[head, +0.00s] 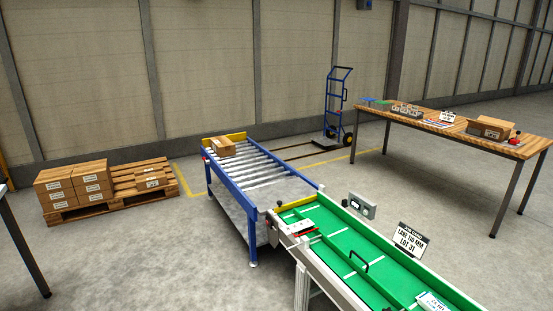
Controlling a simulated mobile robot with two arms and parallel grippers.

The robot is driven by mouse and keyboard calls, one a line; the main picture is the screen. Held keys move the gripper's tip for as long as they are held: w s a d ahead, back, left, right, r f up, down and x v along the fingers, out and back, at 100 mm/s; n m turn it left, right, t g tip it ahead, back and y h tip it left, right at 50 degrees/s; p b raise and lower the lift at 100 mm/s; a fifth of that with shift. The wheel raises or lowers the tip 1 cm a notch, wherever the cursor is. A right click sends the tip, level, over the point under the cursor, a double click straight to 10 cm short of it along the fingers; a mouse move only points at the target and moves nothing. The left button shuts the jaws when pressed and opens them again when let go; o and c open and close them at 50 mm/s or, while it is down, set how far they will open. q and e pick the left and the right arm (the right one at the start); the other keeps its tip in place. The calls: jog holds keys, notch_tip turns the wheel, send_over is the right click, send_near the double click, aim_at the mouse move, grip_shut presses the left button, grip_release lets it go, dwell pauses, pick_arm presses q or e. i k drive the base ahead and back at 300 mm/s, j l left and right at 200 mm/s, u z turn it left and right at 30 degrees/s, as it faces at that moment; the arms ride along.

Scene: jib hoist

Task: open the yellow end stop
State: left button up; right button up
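A yellow bar (237,137), which looks like the yellow end stop, stands upright across the far end of the blue-framed roller conveyor (228,187). A small cardboard box (222,147) sits on the rollers right in front of it and hides part of it. Whether the box touches the bar cannot be told. A second, lower yellow strip (300,199) lies across the near end of the roller conveyor, where the green belt begins. Neither of my grippers is in view.
A green belt conveyor (350,250) with a lane sign (411,239) adjoins the rollers. A pallet (80,212) with boxes stands left, a blue hand truck (338,105) behind, a wooden table (440,127) right. Floor left of the rollers is clear.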

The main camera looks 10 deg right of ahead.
aim_at(282, 209)
jog(key=i+j+z, duration=0.2)
jog(key=z, duration=0.25)
jog(key=i+j+z, duration=0.55)
jog(key=z, duration=0.3)
jog(key=i+j+z, duration=0.15)
jog(key=j+z, duration=0.25)
